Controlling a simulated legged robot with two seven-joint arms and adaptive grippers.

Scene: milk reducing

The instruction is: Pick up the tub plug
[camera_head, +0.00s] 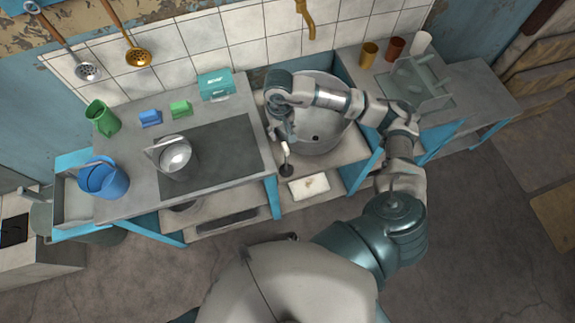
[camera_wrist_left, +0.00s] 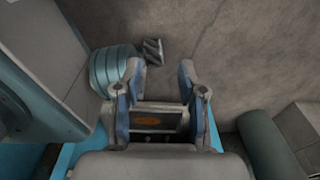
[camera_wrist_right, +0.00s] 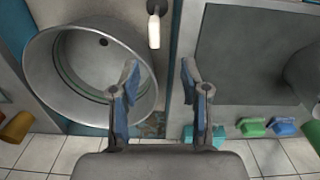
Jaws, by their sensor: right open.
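A white handle-like piece with a dark round end (camera_head: 286,170), which looks like the tub plug, is at the front left of the metal tub (camera_head: 333,146). My right gripper (camera_head: 281,136) is above the tub's left side, open and empty, apart from the white piece. Its open fingers (camera_wrist_right: 158,68) show in the right wrist view. My left gripper (camera_wrist_left: 159,72) is open and empty, facing the floor. The tub's drain hole (camera_head: 315,138) is uncovered.
The left counter holds a metal pot (camera_head: 174,157), blue bucket (camera_head: 103,179), green jug (camera_head: 102,117), blue and green blocks and a teal box (camera_head: 216,85). Cups and a rack (camera_head: 421,83) stand right of the tub. A white tray (camera_head: 309,186) sits below in front.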

